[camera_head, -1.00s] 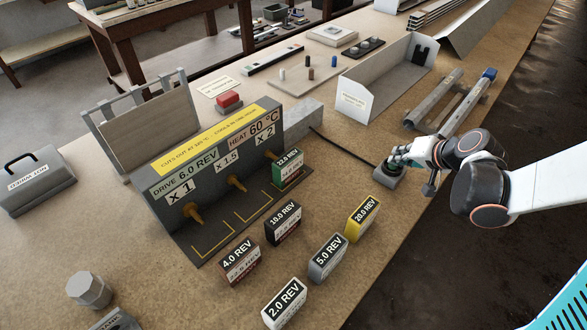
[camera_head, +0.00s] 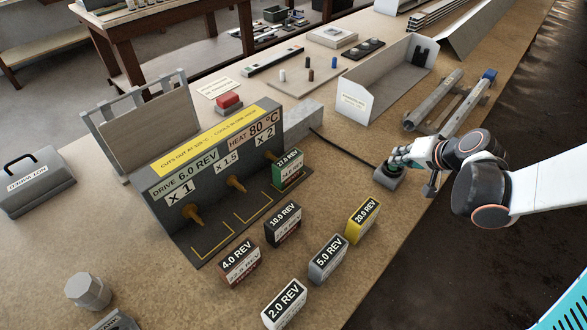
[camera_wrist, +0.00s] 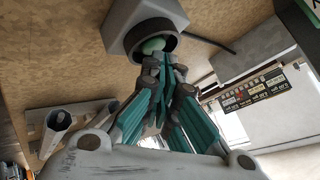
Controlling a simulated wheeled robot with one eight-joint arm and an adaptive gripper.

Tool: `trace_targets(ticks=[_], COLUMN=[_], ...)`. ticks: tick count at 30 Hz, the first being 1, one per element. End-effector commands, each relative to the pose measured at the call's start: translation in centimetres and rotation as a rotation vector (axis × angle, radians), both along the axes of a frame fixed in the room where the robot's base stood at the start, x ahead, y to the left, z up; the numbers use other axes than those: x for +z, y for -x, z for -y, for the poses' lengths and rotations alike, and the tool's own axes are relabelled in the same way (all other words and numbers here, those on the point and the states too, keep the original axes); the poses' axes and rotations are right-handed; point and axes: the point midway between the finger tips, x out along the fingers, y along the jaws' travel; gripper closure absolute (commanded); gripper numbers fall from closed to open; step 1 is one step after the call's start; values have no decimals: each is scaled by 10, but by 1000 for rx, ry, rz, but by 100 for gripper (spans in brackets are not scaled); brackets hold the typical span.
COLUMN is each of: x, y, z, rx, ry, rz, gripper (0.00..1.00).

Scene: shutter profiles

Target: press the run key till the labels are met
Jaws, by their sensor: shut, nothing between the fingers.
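The run key is a green button (camera_wrist: 152,46) in a dark collar on a grey box (camera_head: 388,178) at the bench's right side. My gripper (camera_head: 397,162) is shut and empty, its fingertips at the button; the wrist view shows the tips (camera_wrist: 160,62) against or just over it, contact hard to tell. The drive unit (camera_head: 215,170) reads "DRIVE 6.0 REV" and "HEAT 80 °C", with x 1, x 1.5 and x 2 stations. A green block (camera_head: 288,168) sits at the x 2 station; its label seems to read 17.0 REV. The other two marked bays are empty.
Loose blocks stand in front: 4.0 (camera_head: 239,263), 10.0 (camera_head: 283,225), 5.0 (camera_head: 328,259), 20.0 (camera_head: 363,220) and 2.0 REV (camera_head: 285,304). A red button box (camera_head: 228,104) stands behind the unit. A cable (camera_head: 345,150) runs to the key box. A grey tray (camera_head: 385,85) lies beyond.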

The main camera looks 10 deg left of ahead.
Motion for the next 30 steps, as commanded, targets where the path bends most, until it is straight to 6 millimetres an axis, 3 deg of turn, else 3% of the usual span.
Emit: trace_targets(ticks=[8,25,30], x=[3,54,61], y=[0,0,0], z=[0,0,0], rx=[0,0,0], ry=[0,0,0], rz=[0,0,0], gripper=[100,100,100])
